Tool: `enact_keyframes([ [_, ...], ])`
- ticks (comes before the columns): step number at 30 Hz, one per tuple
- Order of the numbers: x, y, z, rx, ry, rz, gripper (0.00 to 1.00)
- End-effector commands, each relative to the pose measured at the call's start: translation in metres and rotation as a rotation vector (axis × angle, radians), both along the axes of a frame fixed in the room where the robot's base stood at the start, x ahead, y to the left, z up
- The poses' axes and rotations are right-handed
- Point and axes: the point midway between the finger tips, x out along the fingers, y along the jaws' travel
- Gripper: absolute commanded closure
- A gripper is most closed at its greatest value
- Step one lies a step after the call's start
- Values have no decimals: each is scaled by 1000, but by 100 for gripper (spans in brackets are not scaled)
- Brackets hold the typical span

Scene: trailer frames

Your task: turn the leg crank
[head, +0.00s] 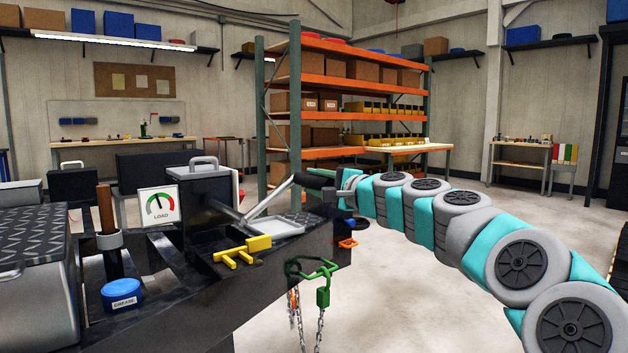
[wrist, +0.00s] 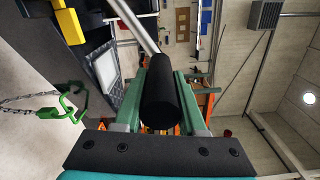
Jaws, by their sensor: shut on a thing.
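The leg crank (head: 268,200) is a silver bent rod at the trailer's black front frame, right of the LOAD gauge. Its rod slants up and right toward my gripper (head: 322,183). In the wrist view the crank's black cylindrical handle (wrist: 161,100) lies between the two green fingers of my gripper (wrist: 165,78), with the silver rod (wrist: 134,25) running up and left from it. My gripper is shut on this handle.
A yellow part (head: 242,251), a grey tray (head: 275,226) and a blue grease tin (head: 121,294) sit on the trailer frame (head: 185,305). Orange shelving (head: 345,47) stands behind. Floor at right is clear.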

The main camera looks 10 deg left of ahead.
Motion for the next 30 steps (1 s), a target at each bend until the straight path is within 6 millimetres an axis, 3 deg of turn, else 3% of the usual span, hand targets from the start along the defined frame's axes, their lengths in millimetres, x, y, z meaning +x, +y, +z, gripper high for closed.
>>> enact_keyframes([
  [9,-3,5,-4,-6,4,13,100],
  [10,-3,5,-4,-6,4,13,59],
  [18,-2,3,-2,-3,2,9,31],
  [30,-7,-6,0,0,0,4,31],
])
